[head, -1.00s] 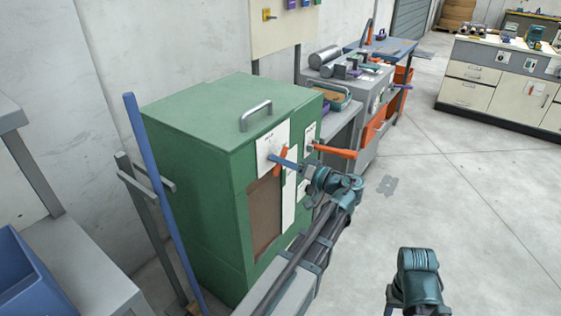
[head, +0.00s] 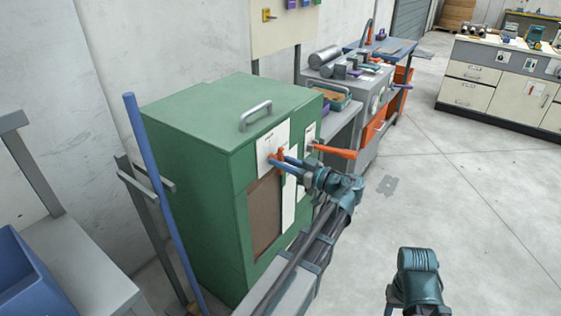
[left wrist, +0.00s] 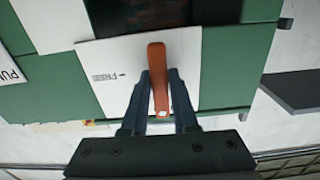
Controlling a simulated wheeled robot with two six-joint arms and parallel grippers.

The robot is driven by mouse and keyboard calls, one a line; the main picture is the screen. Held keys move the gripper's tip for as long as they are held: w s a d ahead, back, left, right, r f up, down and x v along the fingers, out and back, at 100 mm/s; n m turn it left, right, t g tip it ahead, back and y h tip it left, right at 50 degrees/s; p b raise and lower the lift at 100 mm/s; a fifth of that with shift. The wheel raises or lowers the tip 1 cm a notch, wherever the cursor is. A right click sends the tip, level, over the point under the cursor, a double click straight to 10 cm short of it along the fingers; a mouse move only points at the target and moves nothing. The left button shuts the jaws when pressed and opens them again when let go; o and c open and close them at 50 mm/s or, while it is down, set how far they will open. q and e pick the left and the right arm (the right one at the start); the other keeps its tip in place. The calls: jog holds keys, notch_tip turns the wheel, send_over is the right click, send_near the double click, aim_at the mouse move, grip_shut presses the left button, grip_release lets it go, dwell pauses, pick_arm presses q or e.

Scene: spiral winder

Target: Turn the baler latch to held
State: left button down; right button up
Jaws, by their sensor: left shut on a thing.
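The green baler (head: 195,170) stands against the wall in the head view. Its orange latch lever (head: 281,152) sits on a white plate on the front, partly hidden by my gripper. My left gripper (head: 277,161) reaches it from the right, its blue fingers on the lever. In the left wrist view the orange lever (left wrist: 158,75) stands between the two fingers of the gripper (left wrist: 160,82), which is shut on it. The plate (left wrist: 120,90) carries the word FREE with an arrow, left of the lever. My right gripper cannot be seen.
A blue pole (head: 160,190) leans at the baler's left. A grey bench (head: 345,125) stands behind.

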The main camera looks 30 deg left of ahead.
pick_arm(q)
jog(key=shift+n, duration=0.3)
jog(key=c, duration=0.8)
grip_release()
jog(key=shift+o, duration=0.2)
jog(key=s+d, duration=0.1)
jog(key=d, duration=1.2)
jog(key=shift+d, duration=0.4)
